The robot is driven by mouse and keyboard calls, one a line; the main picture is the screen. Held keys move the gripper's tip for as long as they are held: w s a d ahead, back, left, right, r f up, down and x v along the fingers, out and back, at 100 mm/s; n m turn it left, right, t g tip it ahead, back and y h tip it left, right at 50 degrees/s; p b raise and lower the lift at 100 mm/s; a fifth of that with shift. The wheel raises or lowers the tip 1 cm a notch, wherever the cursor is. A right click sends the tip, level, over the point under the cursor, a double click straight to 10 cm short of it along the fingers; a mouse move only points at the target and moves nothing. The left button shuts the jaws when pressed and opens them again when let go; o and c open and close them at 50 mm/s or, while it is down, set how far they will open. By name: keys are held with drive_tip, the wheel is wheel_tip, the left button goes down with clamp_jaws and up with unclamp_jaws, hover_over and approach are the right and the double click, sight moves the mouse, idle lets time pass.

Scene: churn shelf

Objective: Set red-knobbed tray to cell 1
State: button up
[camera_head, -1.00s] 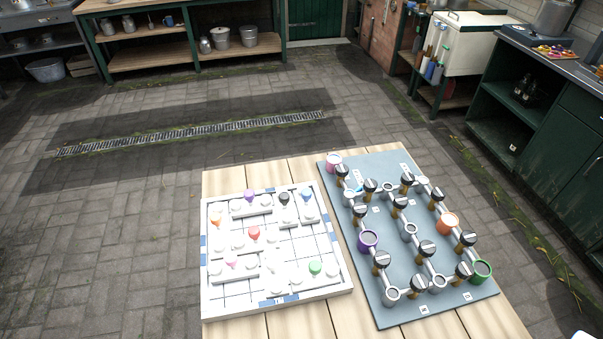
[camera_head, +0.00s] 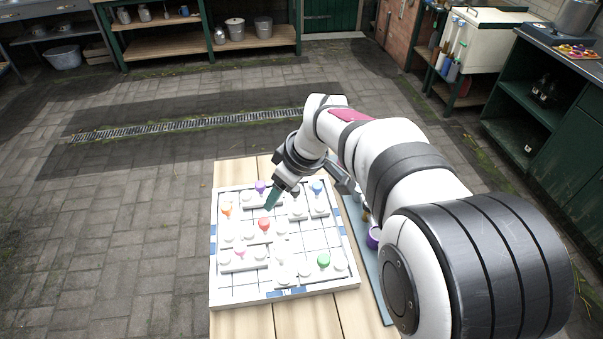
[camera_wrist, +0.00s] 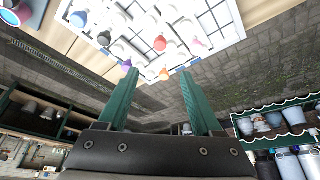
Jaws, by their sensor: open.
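The red-knobbed tray (camera_head: 264,226) is a low white tray with a red knob, lying near the middle left of the white gridded board (camera_head: 217,282). Its red knob (camera_wrist: 159,43) also shows in the wrist view, beyond the fingertips. My gripper (camera_head: 270,204) hangs above the back part of the board, over or near this tray, tilted. In the wrist view its two green fingers (camera_wrist: 158,76) stand wide apart with nothing between them. I cannot tell which grid cell is cell 1.
Other white trays on the board carry orange (camera_head: 226,210), purple (camera_head: 260,187), blue (camera_head: 317,187), pink (camera_head: 239,252) and green (camera_head: 323,260) knobs. The grey-blue panel (camera_head: 372,285) on the right is mostly hidden behind my arm. Bare grid cells show at the board's right and front left.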

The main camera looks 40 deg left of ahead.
sight(265, 221)
drive_tip(key=x, duration=1.5)
drive_tip(key=shift+f, duration=0.3)
drive_tip(key=shift+d, duration=0.1)
drive_tip(key=shift+c, duration=0.3)
clamp_jaws()
drive_tip(key=shift+r, duration=0.1)
